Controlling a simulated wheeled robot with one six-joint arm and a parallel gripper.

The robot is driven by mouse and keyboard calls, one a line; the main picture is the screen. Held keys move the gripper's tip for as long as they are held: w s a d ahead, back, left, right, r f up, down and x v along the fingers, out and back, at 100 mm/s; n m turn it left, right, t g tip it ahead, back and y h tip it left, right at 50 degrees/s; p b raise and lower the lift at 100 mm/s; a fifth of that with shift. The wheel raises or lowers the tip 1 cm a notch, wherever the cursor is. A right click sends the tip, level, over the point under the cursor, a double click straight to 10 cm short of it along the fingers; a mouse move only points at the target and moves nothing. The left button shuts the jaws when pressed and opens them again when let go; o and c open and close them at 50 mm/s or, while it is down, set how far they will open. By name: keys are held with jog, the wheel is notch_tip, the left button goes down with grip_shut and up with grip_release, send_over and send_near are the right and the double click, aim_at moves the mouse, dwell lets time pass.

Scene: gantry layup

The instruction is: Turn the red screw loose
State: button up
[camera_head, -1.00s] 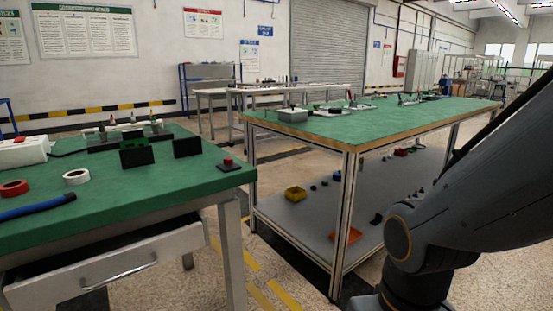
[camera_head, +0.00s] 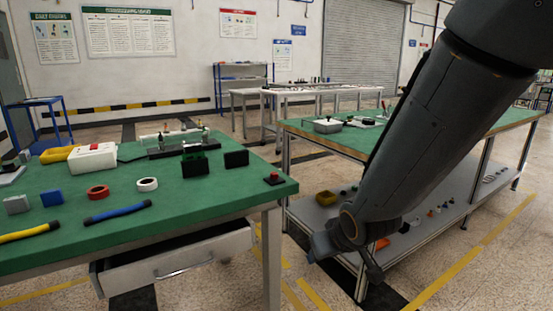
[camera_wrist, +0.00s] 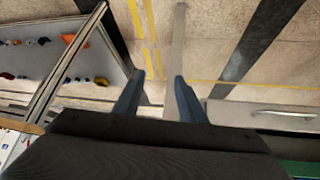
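I cannot surely make out a red screw. A small red-topped piece on a dark base (camera_head: 273,179) sits at the right corner of the left green table (camera_head: 225,205); its details are too small to tell. My gripper (camera_wrist: 159,76) is open and empty in the wrist view, its two dark fingers apart above the floor. In the head view my arm hangs down at the right, with its end low in front of the right table's shelf, apart from the red-topped piece.
The left table also holds a red tape roll (camera_head: 98,192), a white roll (camera_head: 147,184), a blue-handled tool (camera_head: 117,212) and a white box (camera_head: 93,157). Its drawer (camera_head: 180,262) stands partly out.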

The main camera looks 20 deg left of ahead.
jog(key=w+a+r+n+t+y+p, duration=0.25)
jog(key=w+a+r+y+p, duration=0.3)
jog(key=w, duration=0.45)
jog(key=n+y+p, duration=0.2)
jog(key=y+p, duration=0.2)
jog(key=y, duration=0.2)
send_near(277, 176)
jog(key=a, duration=0.1)
jog(key=w+a+t, duration=0.1)
jog(key=a, duration=0.1)
jog(key=shift+w+f+m, duration=0.2)
jog(key=shift+m, duration=0.05)
jog(key=shift+a, duration=0.3)
jog(key=x, duration=0.7)
jog(key=shift+w+a+p, duration=0.1)
jog(key=shift+w+p, duration=0.1)
jog(key=shift+p, duration=0.15)
grip_shut()
